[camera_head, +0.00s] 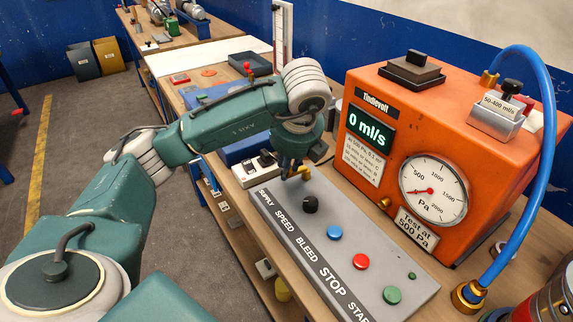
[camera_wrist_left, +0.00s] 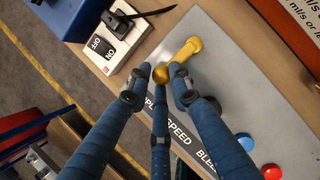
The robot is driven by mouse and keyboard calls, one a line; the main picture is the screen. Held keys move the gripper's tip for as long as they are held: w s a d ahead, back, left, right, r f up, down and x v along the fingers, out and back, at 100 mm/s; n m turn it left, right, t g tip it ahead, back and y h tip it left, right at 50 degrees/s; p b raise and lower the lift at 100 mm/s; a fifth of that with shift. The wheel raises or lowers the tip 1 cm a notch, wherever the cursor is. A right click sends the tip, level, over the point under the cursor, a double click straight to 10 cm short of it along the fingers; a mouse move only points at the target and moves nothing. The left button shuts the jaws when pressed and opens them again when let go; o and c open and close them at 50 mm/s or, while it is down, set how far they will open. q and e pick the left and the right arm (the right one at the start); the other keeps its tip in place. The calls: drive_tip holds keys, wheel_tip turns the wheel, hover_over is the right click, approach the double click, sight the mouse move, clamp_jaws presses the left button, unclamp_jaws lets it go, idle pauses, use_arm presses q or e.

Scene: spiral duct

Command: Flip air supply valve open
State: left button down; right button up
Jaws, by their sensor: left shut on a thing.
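The yellow air supply valve lever (camera_wrist_left: 188,50) sits at the SUPPLY end of the grey control panel (camera_wrist_left: 228,62). In the head view the valve (camera_head: 305,174) shows only partly, behind my gripper. My left gripper (camera_wrist_left: 163,75) is shut on the near, rounded end of the lever, with its fingers on either side. The lever's far end points up and right in the wrist view, clear of the fingers. In the head view my left gripper (camera_head: 293,168) reaches down to the panel's far left end. My right gripper is not in view.
A black SPEED knob (camera_head: 310,205), a blue button (camera_head: 334,232), a red button (camera_head: 361,261) and a green button (camera_head: 392,295) line the panel. An ON/OFF switch box (camera_wrist_left: 105,48) stands close by.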

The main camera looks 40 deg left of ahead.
use_arm(q)
drive_tip(key=c, duration=1.6)
unclamp_jaws()
drive_tip(key=shift+w+d+r, duration=0.15)
drive_tip(key=shift+w+r, duration=0.1)
drive_tip(key=shift+r, duration=0.05)
drive_tip(key=shift+d+f, duration=0.1)
drive_tip(key=shift+s+r, duration=0.1)
drive_tip(key=shift+r, duration=0.25)
drive_tip(key=v, duration=1.1)
drive_tip(key=shift+s+d+r, duration=0.1)
drive_tip(key=shift+d, duration=0.1)
